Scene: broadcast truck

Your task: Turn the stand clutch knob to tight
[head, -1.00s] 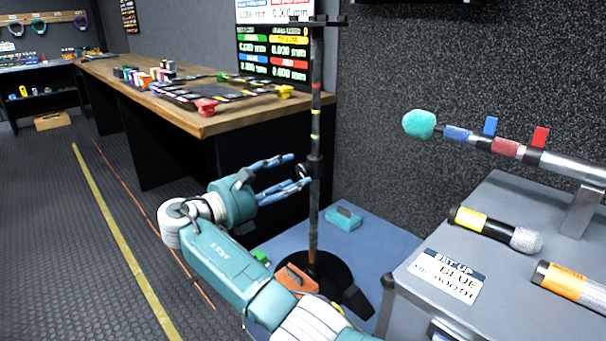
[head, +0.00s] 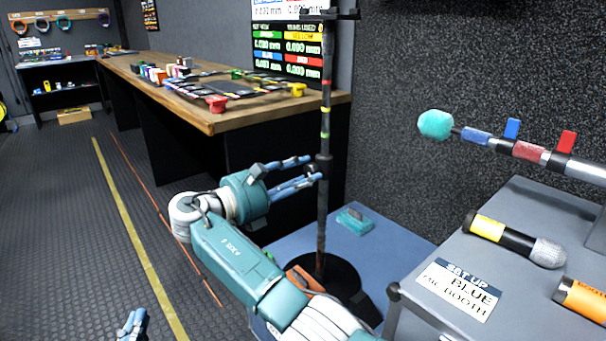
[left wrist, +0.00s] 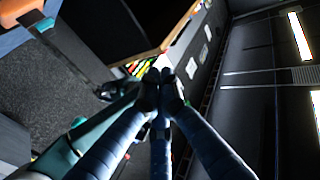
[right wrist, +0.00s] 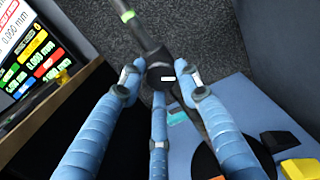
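The microphone stand (head: 326,110) is an upright dark pole with coloured bands and a round black base (head: 345,275). Its black clutch (head: 323,168) is a thicker collar partway up the pole. In the right wrist view the clutch knob (right wrist: 160,72) faces the camera and carries a small white mark. My right gripper (head: 308,170) is at the clutch, its fingers spread. In the right wrist view its fingertips (right wrist: 163,84) stand around the knob, apart from each other; contact is unclear. My left gripper (head: 133,322) is low at the bottom left, its fingertips together (left wrist: 160,82) and empty.
A wooden workbench (head: 215,122) with small coloured items stands behind and left of the stand. A grey case (head: 530,215) with microphones (head: 515,240) and a boom pole (head: 490,143) is at the right. Orange and teal blocks (head: 355,221) lie near the base. The left floor is clear.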

